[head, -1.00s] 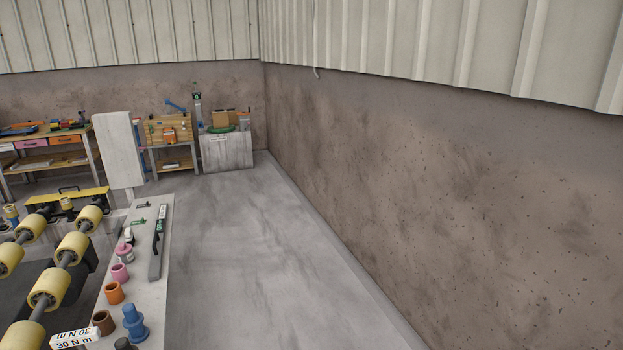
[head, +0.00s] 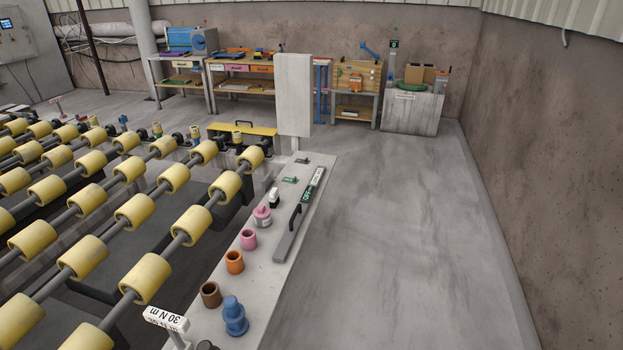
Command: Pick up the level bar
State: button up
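A long grey bar (head: 287,243) with a dark handle on its side and a green and white label lies along the right edge of the pale stone slab (head: 248,283) in the head view. It looks like the level bar. It points away from me, its labelled part toward the far end. My gripper is not in view, and nothing is seen touching the bar.
Left of the bar stand a pink-topped jar (head: 262,217), a pink cup (head: 248,239), an orange cup (head: 234,262), a brown cup (head: 210,295) and a blue stepped piece (head: 235,316). Yellow rollers (head: 145,277) fill the left. The floor (head: 400,240) right of the slab is clear.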

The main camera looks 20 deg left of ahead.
aim_at(283, 249)
jog(key=i+u, duration=0.2)
jog(key=i, duration=0.3)
jog(key=i+l+u, duration=0.2)
jog(key=i, duration=0.3)
jog(key=i+l+u, duration=0.2)
jog(key=i, duration=0.3)
jog(key=i+l+u, duration=0.25)
jog(key=i, duration=0.25)
jog(key=i+l+u, duration=0.2)
jog(key=u, duration=0.15)
jog(key=i+l+u, duration=0.45)
jog(key=u, duration=0.2)
jog(key=i+l+u, duration=0.1)
jog(key=l+u, duration=0.25)
jog(key=l, duration=0.15)
jog(key=i+l+u, duration=0.1)
jog(key=l+u, duration=0.55)
jog(key=i+l+u, duration=0.2)
jog(key=l, duration=0.4)
jog(key=k, duration=0.1)
